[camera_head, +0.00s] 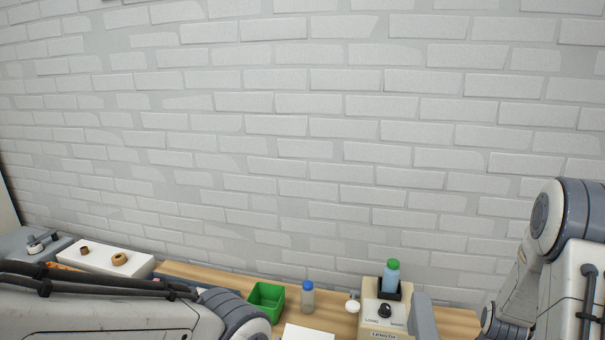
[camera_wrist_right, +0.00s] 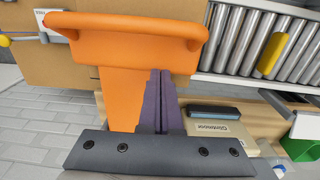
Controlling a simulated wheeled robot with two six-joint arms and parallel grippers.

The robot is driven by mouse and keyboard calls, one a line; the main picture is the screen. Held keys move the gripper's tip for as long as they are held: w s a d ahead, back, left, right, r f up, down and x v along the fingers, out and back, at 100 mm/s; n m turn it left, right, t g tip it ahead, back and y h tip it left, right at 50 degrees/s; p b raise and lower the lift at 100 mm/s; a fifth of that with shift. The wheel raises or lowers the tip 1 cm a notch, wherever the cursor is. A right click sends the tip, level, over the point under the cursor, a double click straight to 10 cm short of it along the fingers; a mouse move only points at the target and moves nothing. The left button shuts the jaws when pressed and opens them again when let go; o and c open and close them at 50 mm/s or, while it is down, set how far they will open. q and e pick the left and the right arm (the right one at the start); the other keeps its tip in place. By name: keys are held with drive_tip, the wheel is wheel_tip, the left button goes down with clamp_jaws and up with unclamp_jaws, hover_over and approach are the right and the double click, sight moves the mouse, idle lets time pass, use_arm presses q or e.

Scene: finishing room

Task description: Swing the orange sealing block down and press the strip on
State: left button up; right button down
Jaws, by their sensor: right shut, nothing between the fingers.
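The orange sealing block (camera_wrist_right: 128,60) fills the upper left of the right wrist view, with a wide rounded bar across its top. Brown cardboard (camera_wrist_right: 85,75) shows behind it. My right gripper (camera_wrist_right: 162,74) has its dark purple fingers shut together with nothing between them. The fingers overlap the lower right part of the block in the picture; I cannot tell whether they touch it. I cannot make out the strip. The block is not in the head view. Both arms show there, but neither gripper does.
A roller conveyor (camera_wrist_right: 248,42) with a yellow piece (camera_wrist_right: 272,56) lies at the upper right. A beige machine (camera_head: 385,319) with a green-capped bottle (camera_head: 392,277) stands on the wooden bench (camera_head: 340,303). A green bin (camera_head: 266,300) and blue-capped bottle (camera_head: 307,298) stand left of it.

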drive_tip(key=shift+f+b, duration=0.65)
drive_tip(key=shift+f, duration=0.2)
idle(0.6)
idle(0.7)
wheel_tip(320, 180, up, 7)
drive_tip(key=p, duration=0.6)
idle(0.3)
